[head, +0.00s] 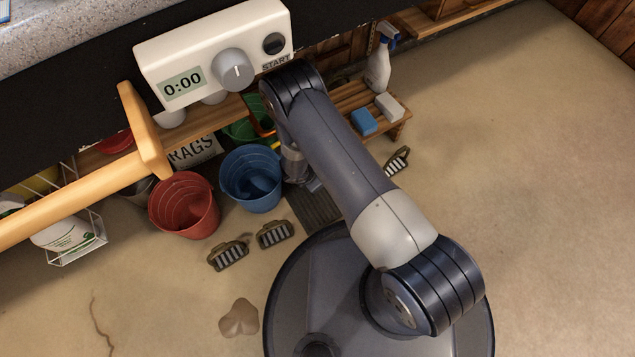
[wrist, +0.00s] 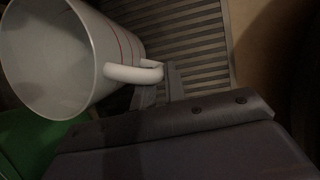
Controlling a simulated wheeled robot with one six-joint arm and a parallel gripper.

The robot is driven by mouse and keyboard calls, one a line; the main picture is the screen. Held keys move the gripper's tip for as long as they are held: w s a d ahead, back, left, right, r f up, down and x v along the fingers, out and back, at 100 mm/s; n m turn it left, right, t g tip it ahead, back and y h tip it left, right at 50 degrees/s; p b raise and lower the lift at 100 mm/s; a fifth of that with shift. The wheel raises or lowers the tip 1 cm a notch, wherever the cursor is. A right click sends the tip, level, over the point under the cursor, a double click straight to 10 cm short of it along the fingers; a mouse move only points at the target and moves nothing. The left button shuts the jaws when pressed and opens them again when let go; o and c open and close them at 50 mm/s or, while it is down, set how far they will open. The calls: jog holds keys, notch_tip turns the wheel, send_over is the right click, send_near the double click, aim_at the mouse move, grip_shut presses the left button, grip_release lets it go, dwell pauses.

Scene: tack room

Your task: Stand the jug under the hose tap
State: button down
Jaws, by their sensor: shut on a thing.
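The jug (wrist: 100,45) is pale grey with a red line on its wall and a white loop handle. In the wrist view it is at the upper left, tilted in the picture, its open mouth facing the lower left. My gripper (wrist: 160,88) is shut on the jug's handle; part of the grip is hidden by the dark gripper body. In the head view my gripper (head: 308,185) is low beside the blue bucket, and the arm and shelf hide the jug. I cannot make out the hose tap in either view.
A slatted grate (wrist: 190,30) lies behind the jug; it also shows in the head view (head: 315,208). A blue bucket (head: 250,178), a red bucket (head: 184,205) and several brushes stand close by. A low bench (head: 345,98) holds sponges and a spray bottle (head: 379,65). Floor at right is clear.

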jog(key=shift+f+b, duration=0.35)
jog(key=shift+f, duration=1.15)
jog(key=c, duration=1.5)
grip_release()
jog(key=shift+o, duration=0.2)
jog(key=p+v, duration=0.4)
jog(key=v, duration=0.8)
